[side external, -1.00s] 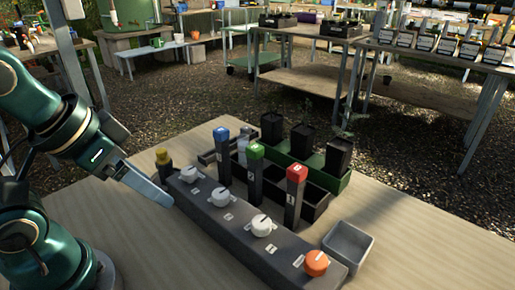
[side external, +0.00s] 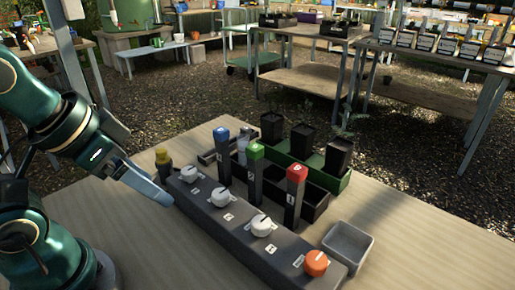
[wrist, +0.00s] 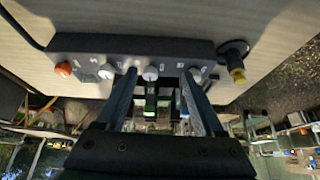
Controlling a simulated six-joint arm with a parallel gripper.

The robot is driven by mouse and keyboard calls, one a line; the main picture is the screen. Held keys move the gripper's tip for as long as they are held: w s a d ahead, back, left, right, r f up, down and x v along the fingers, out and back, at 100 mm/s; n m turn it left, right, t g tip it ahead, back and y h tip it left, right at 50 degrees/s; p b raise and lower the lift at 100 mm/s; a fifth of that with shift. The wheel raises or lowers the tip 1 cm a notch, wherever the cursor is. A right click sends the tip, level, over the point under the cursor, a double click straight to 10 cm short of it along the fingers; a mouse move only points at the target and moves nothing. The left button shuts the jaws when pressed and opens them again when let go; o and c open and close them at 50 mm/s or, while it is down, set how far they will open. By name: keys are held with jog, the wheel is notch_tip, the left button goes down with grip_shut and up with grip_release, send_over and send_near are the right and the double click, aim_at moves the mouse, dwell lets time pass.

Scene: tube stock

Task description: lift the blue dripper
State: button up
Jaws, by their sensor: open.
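The blue dripper (side external: 222,150) is a dark upright post with a blue cap. It stands behind the dark control bar, left of the green-capped dripper (side external: 255,170) and the red-capped dripper (side external: 295,195). My gripper (side external: 168,199) is near the left end of the bar, left of the blue dripper and apart from it. In the wrist view my gripper (wrist: 160,75) has its two fingers apart with nothing held between them.
The control bar (side external: 240,236) carries white knobs and an orange knob (side external: 316,263). A yellow-topped fitting (side external: 162,157) stands at its left end. A grey bin (side external: 348,246) sits to the right. A green tray (side external: 342,182) with black pots is behind. The table's front right is clear.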

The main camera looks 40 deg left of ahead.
jog(key=w+r, duration=0.5)
send_near(221, 129)
jog(key=w+d+f, duration=0.2)
jog(key=a+f, duration=0.1)
jog(key=w+f+g, duration=0.1)
jog(key=shift+a+f, duration=0.25)
jog(key=shift+a, duration=0.15)
jog(key=shift+x, duration=2.5)
jog(key=shift+s, duration=0.1)
grip_shut()
